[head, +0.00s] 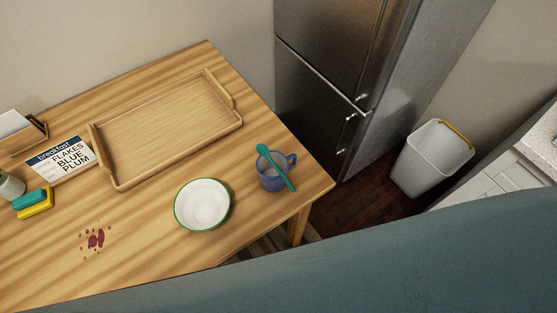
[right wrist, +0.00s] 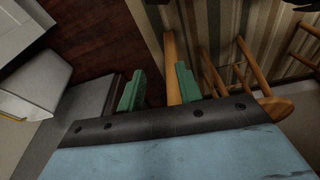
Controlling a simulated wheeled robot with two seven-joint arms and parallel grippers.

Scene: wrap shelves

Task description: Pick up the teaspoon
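My left gripper is in neither view.
A white bowl with a green rim (head: 203,205) stands left of the mug. A wooden tray (head: 150,180) lies behind. A card (head: 62,160), sponges (head: 33,203) and a red stain (head: 96,238) are at left. A fridge (head: 330,60) and bin (head: 430,158) stand beyond.

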